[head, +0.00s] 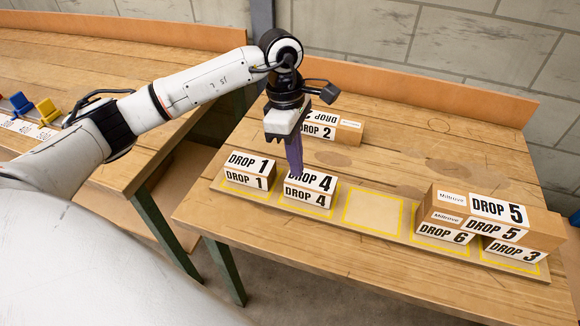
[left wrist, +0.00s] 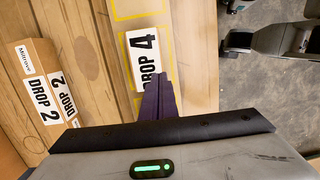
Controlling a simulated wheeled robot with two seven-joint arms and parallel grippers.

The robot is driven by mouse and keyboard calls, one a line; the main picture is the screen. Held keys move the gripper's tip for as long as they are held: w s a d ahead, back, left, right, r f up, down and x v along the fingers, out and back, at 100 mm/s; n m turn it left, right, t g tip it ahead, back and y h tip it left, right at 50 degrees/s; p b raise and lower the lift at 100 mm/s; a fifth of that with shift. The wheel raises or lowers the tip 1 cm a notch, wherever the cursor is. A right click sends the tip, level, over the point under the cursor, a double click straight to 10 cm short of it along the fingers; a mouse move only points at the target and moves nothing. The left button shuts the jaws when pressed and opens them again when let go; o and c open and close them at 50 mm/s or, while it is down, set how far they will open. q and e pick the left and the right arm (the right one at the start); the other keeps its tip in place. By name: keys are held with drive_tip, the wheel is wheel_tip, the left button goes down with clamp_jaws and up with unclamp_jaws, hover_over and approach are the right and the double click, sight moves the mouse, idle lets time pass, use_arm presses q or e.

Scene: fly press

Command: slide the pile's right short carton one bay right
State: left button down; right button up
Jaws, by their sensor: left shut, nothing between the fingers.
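A short carton marked DROP 4 (head: 308,190) sits in a yellow-outlined bay, right of the carton DROP 1 (head: 249,171). The bay right of it (head: 373,209) is empty. My left gripper (head: 296,172) is shut and empty, its purple fingers pointing down at the left end of DROP 4. In the left wrist view the fingers (left wrist: 158,98) cover that end of the carton (left wrist: 144,55); I cannot tell whether they touch it. The long carton DROP 5 (head: 482,217) lies across the short cartons DROP 6 (head: 443,236) and DROP 3 (head: 513,250). My right gripper is not in view.
The long carton DROP 2 (head: 340,130) lies on the table behind the bay board (head: 340,232), also left in the left wrist view (left wrist: 38,88). Table (head: 440,150) behind the empty bay is clear. An orange-brown ledge (head: 425,93) edges the back.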

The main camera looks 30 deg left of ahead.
use_arm(q)
drive_tip(key=r+y, duration=0.2)
hover_over(282, 185)
wheel_tip(282, 185, down, 10)
drive_tip(key=shift+p, duration=0.65)
